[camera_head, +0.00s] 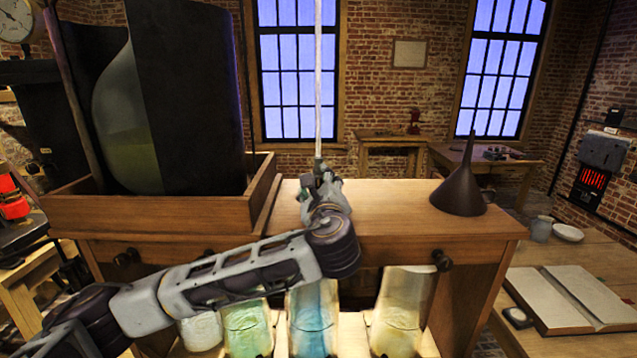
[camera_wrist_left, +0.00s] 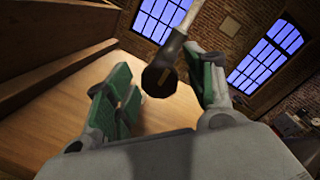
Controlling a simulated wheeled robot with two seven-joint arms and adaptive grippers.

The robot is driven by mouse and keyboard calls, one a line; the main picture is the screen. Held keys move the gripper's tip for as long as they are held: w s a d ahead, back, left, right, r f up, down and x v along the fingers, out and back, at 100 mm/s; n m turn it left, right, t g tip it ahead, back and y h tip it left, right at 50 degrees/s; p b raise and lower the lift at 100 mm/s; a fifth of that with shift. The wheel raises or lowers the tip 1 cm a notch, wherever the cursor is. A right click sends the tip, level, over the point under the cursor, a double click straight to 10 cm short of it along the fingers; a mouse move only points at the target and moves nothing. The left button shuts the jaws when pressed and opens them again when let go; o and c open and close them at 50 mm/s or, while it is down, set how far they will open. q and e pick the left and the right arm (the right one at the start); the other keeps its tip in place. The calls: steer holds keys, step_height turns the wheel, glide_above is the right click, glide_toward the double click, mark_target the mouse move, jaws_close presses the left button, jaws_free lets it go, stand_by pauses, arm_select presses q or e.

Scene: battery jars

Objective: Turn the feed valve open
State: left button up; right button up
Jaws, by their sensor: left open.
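A pale vertical tube (camera_head: 318,75) comes down to the wooden cabinet top in the head view. In the left wrist view, a dark round knob-like part (camera_wrist_left: 160,80) hangs at the lower end of this tube (camera_wrist_left: 184,20); it looks like the feed valve, though I cannot tell for sure. My left gripper (camera_head: 318,172) is at the tube's lower end, where it hides the valve in the head view. In the left wrist view its green-padded fingers (camera_wrist_left: 157,66) are open, one on each side of the dark part, with visible gaps. My right gripper is out of view.
A large dark-panelled glass vessel (camera_head: 130,110) stands in a wooden tray (camera_head: 125,212) at left. A dark funnel (camera_head: 460,192) stands on the cabinet top (camera_head: 395,205) at right. Several jars with coloured liquid (camera_head: 313,315) are below, behind my left arm. An open book (camera_head: 570,298) lies at right.

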arm_select(q)
steer(key=shift+w, duration=0.2)
steer(key=shift+c, duration=0.2)
steer(key=c, duration=1)
